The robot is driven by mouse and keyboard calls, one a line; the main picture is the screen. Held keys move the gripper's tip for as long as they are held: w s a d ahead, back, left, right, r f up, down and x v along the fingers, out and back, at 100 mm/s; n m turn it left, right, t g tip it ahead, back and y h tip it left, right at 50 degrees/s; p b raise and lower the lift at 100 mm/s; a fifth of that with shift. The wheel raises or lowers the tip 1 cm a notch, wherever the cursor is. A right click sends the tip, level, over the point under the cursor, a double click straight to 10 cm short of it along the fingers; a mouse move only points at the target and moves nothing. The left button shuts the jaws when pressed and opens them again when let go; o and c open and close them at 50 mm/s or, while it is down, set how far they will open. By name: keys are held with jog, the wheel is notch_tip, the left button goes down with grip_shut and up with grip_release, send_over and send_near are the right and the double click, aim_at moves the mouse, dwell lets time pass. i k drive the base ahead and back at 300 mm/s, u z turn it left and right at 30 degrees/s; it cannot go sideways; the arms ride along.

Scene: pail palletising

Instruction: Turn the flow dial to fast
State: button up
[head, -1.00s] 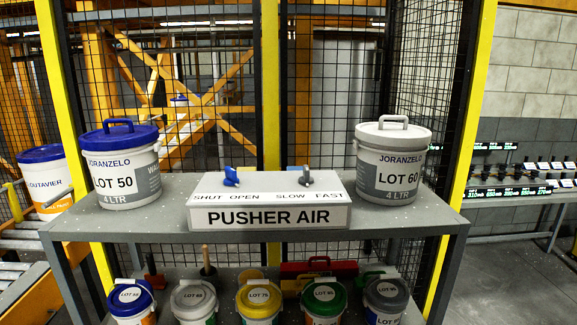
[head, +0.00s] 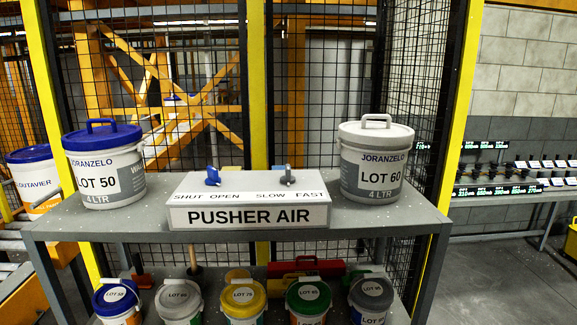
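The grey PUSHER AIR box (head: 248,216) sits on the grey bench between two pails. A grey dial (head: 287,177) stands on its right side, behind the words SLOW and FAST. Its knob looks roughly upright between the two words; its exact setting is too small to tell. A blue valve handle (head: 212,177) stands on the left side, behind SHUT and OPEN. My gripper is not in view.
The LOT 50 pail (head: 105,170) with a blue lid stands left of the box, and the LOT 60 pail (head: 374,168) right of it. Several small pails, including a yellow-lidded one (head: 243,298), fill the lower shelf. Mesh fencing and yellow posts (head: 257,90) stand behind the bench (head: 120,222).

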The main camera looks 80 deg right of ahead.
aim_at(287, 179)
jog(key=u, duration=0.05)
jog(key=k, duration=0.5)
jog(key=z, duration=1.55)
